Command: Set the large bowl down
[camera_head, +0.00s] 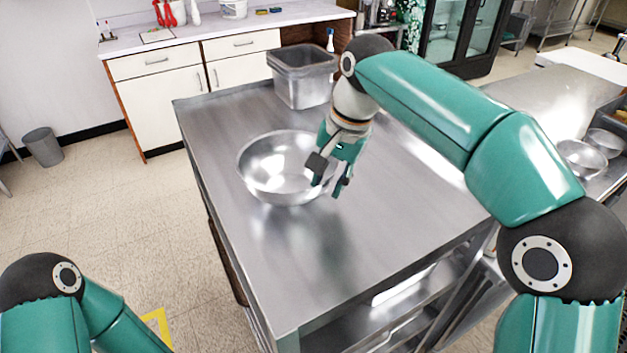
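The large bowl (268,183) is shiny metal and stands upright on the steel table (300,265), left of its middle. My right gripper (329,181) comes down at the bowl's right rim. One finger is over the inside of the bowl and the other is outside it, with a gap between them. The fingers look open, and they hide part of the right rim. Whether a finger touches the bowl is not clear. My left gripper is out of view; only part of my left arm shows at the lower left.
A grey bin (303,78) stands at the table's far edge. The table's near part is clear. Smaller metal bowls (581,158) sit on a counter at the right. A white cabinet (160,102) stands behind, and a waste bin (43,148) is on the floor at left.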

